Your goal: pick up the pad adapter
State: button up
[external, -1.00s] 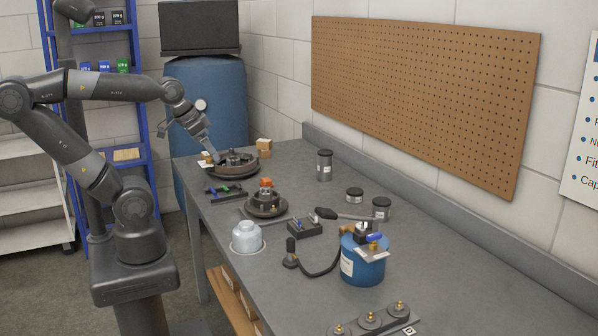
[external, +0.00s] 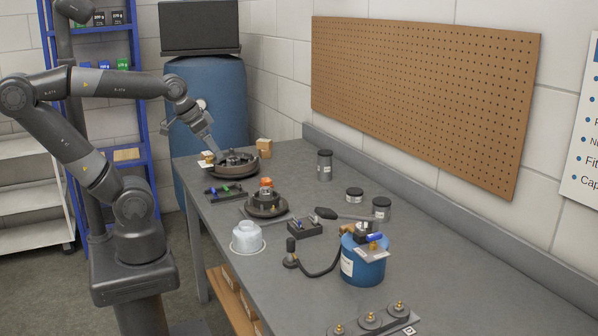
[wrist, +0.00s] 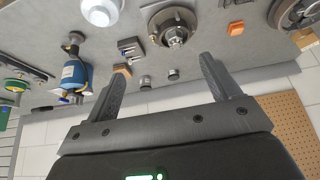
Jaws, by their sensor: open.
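I cannot tell for sure which part is the pad adapter. A dark round hub assembly (external: 268,211) stands mid-bench with an orange-topped piece on or behind it; a round hub (wrist: 158,22) with a metal centre also shows in the wrist view. A second dark hub assembly (external: 232,171) sits at the bench's far end. My gripper (external: 216,152) is above that far hub in the external view. In the wrist view my gripper (wrist: 160,80) has its fingers wide apart with nothing between them. A small orange block (wrist: 236,28) lies beyond the right finger.
The grey bench (external: 305,265) also holds a blue canister (external: 362,267), a white dome (external: 246,238), a small tool tray (external: 304,229), a tray with a green item (external: 224,192), dark jars (external: 325,166) and a studded strip (external: 370,320). A pegboard (external: 420,100) hangs behind.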

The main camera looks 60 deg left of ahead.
jog(key=w+a+r, duration=0.1)
jog(key=w+r, duration=0.1)
jog(key=w, duration=0.4)
jog(key=w+a+r, duration=0.2)
jog(key=w+r, duration=0.1)
jog(key=w, duration=0.4)
jog(key=n+g, duration=0.1)
send_over(324, 152)
jog(key=s, duration=0.3)
notch_tip(324, 152, down, 15)
jog(key=shift+y, duration=0.3)
jog(key=x, duration=0.6)
jog(key=shift+w, duration=0.15)
jog(key=shift+x, duration=2.65)
jog(key=shift+d, duration=0.2)
jog(key=shift+c, duration=0.4)
